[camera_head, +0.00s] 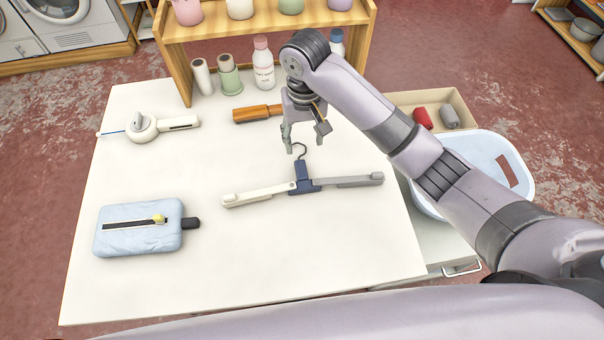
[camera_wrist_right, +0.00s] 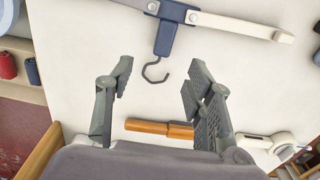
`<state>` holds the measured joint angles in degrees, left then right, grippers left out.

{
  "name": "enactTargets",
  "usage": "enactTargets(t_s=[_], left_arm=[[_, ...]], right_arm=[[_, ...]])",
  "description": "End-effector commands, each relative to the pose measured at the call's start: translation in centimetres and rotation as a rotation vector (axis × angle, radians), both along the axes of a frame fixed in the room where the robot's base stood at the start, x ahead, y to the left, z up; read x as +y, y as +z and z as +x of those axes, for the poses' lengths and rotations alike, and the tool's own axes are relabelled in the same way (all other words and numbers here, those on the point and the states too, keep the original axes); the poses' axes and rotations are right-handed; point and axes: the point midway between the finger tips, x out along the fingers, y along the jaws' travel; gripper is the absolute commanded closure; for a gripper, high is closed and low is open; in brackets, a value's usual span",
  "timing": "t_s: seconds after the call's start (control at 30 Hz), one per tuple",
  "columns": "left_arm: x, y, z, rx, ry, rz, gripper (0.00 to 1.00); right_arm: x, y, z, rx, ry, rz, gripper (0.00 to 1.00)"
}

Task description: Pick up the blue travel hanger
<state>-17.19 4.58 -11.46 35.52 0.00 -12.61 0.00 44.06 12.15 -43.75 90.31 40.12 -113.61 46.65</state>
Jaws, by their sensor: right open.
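The travel hanger lies flat on the white table, with a dark blue centre (camera_head: 304,180), one cream arm, one grey arm and a dark metal hook. In the head view its hook points toward my right gripper (camera_head: 306,141), which is open and empty just beyond the hook. In the right wrist view, the hanger's blue centre (camera_wrist_right: 168,32) is at the top. The hook lies between the open fingertips (camera_wrist_right: 158,70) in the picture; whether they are level with it I cannot tell. My left gripper is not in view.
The white table (camera_head: 200,260) also holds a light-blue padded item (camera_head: 125,243), a white handled device (camera_head: 145,127) and an orange-brown handled item (camera_head: 255,114). A wooden shelf (camera_head: 265,21) with bottles and rolls stands behind. A basket (camera_head: 490,152) is at right. The table's front is clear.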

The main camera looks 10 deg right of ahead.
Motion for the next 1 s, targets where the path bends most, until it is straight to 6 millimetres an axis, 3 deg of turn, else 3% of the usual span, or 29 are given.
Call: enactTargets(t_s=[0.3, 0.47, 0.8, 1.0], left_arm=[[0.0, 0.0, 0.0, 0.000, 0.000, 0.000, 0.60], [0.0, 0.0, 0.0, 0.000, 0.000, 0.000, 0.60], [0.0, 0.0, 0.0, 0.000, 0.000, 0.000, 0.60], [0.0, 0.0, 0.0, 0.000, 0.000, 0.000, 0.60]], right_arm=[[0.0, -5.3, -0.1, 0.004, -0.001, -0.001, 0.52], [0.1, -6.3, -0.2, 0.002, -0.001, -0.002, 0.52], [0.7, -10.7, -0.8, 0.003, -0.002, -0.002, 0.52], [0.8, -11.3, -0.7, 0.000, -0.001, 0.000, 0.52]])
